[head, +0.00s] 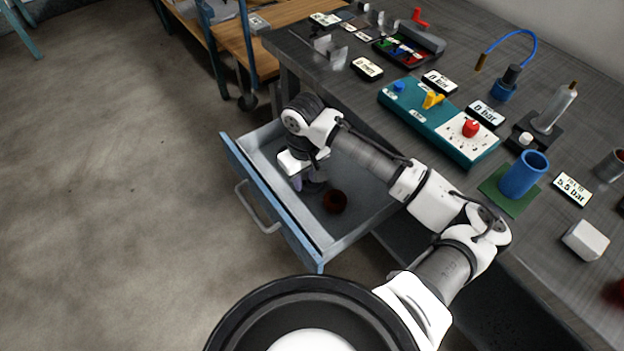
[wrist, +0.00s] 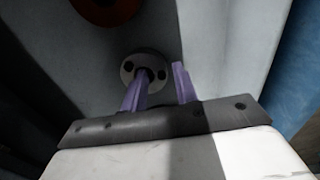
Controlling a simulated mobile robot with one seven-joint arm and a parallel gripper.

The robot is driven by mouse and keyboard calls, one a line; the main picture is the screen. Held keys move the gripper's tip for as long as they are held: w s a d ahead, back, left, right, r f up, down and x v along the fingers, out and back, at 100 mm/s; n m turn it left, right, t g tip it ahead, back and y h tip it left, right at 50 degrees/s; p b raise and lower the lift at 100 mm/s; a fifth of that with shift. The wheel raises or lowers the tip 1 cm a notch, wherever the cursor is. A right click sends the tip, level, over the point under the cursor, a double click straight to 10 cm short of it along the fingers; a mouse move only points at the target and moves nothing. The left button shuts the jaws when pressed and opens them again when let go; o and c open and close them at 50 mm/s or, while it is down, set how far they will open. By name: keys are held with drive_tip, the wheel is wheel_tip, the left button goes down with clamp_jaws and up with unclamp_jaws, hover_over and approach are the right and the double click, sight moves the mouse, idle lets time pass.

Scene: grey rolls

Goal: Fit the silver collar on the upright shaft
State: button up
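The silver collar (wrist: 130,66) is a small round disc with dark holes, lying on the floor of the open drawer in the wrist view. My gripper (wrist: 163,69) has its two purple fingers apart, with nothing held between them. The left finger overlaps the collar in the picture and hides part of it; the right finger is just to its right. I cannot tell whether they touch. In the head view my gripper (head: 309,184) is down inside the drawer and largely hides the collar. A silver upright shaft (head: 554,107) with a brass tip stands on a black base on the bench.
The blue drawer (head: 270,201) is pulled out, its walls close around my gripper. A dark brown round thing (head: 335,201) lies in it. On the bench (head: 350,105) stand a teal control panel (head: 457,142), a blue cup (head: 523,175) and a white block (head: 586,240).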

clamp_jaws()
